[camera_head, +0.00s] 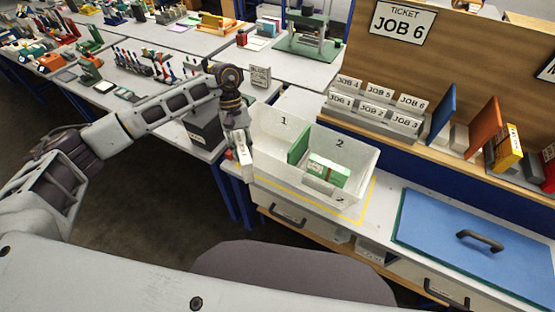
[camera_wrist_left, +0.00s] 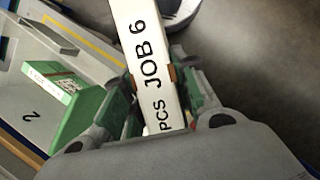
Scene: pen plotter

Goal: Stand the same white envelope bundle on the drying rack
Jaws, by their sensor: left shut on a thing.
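My left gripper (camera_head: 238,132) is shut on a white bundle (camera_head: 241,150) at the left outer side of the white two-compartment bin. In the left wrist view the bundle (camera_wrist_left: 146,28) shows a long narrow face reading "JOB 6" and "PCS", pinched between the fingers (camera_wrist_left: 152,78). Its far end runs past the top of that view. I cannot tell for sure which thing is the drying rack. A row of upright coloured boards, including a blue one (camera_head: 441,114) and an orange one (camera_head: 484,127), stands at the right. My right gripper is not in view.
The white bin (camera_head: 360,160) has compartments marked 1 and 2, with a green board (camera_head: 299,144) and a green-and-white bundle (camera_head: 328,171) inside. Behind are job-label blocks (camera_head: 374,112). A blue panel with a handle (camera_head: 470,262) lies right. Tables with tools stand at the left.

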